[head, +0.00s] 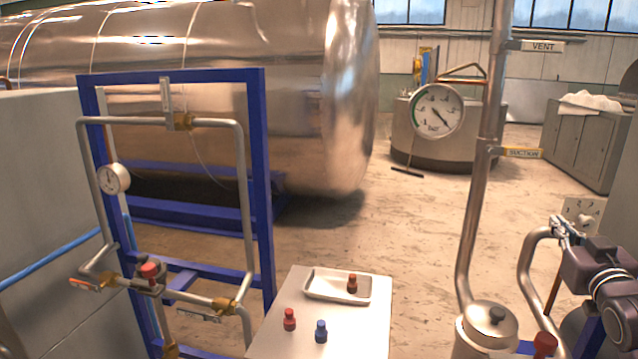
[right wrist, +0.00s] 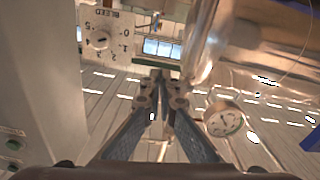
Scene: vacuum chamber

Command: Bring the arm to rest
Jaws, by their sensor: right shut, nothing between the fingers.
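My right gripper (head: 563,228) is at the right edge of the head view, beside a bent steel pipe and in front of a dial plate (head: 581,213). In the right wrist view the fingers of my right gripper (right wrist: 160,78) come together at the tips, shut with nothing between them. The wrist view also shows a dial plate marked BLEED (right wrist: 101,38) at the upper left, apart from the fingers. My left gripper is in neither view.
A white table (head: 270,335) carries a tray (head: 322,291) with a dark red-capped bottle (head: 352,284), a red bottle (head: 289,319) and a blue bottle (head: 321,331). A blue frame (head: 258,180) stands left.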

